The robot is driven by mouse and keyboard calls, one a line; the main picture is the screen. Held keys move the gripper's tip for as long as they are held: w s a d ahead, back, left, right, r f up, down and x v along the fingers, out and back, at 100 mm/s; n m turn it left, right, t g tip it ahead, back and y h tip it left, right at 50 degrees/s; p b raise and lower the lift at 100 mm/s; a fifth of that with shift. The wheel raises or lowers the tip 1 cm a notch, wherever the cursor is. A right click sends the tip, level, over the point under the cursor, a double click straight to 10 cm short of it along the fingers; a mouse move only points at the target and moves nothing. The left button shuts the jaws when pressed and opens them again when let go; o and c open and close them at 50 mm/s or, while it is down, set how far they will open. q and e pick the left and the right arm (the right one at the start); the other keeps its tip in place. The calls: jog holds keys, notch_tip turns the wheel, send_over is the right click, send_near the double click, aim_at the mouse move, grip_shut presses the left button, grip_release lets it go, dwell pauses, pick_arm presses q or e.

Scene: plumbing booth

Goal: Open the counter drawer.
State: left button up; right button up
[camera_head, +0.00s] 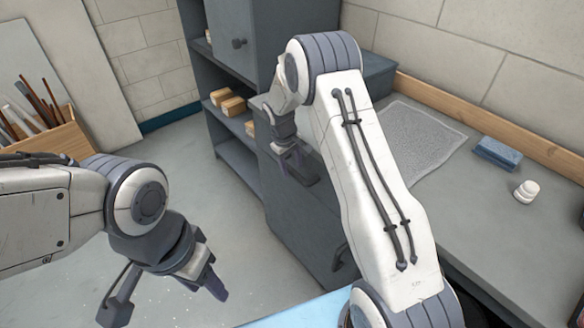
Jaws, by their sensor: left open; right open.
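The grey counter (465,215) runs along the right, with its dark front (300,215) facing left. A dark curved handle (340,255) shows low on that front, partly behind my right arm. I cannot make out the drawer's edges; my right arm covers much of the front. My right gripper (298,168) is open and empty, close to the upper part of the counter front near the shelf unit. I cannot tell whether it touches. My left gripper (165,298) is open and empty over the floor at lower left, well apart from the counter.
A tall shelf unit (232,75) with a small door and several wooden blocks (232,105) stands behind. A wooden box of brushes (50,140) is at left. Floor between is clear.

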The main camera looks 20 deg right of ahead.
jog(key=shift+d+f, duration=0.1)
jog(key=shift+f, duration=0.35)
grip_shut()
dwell(1.1)
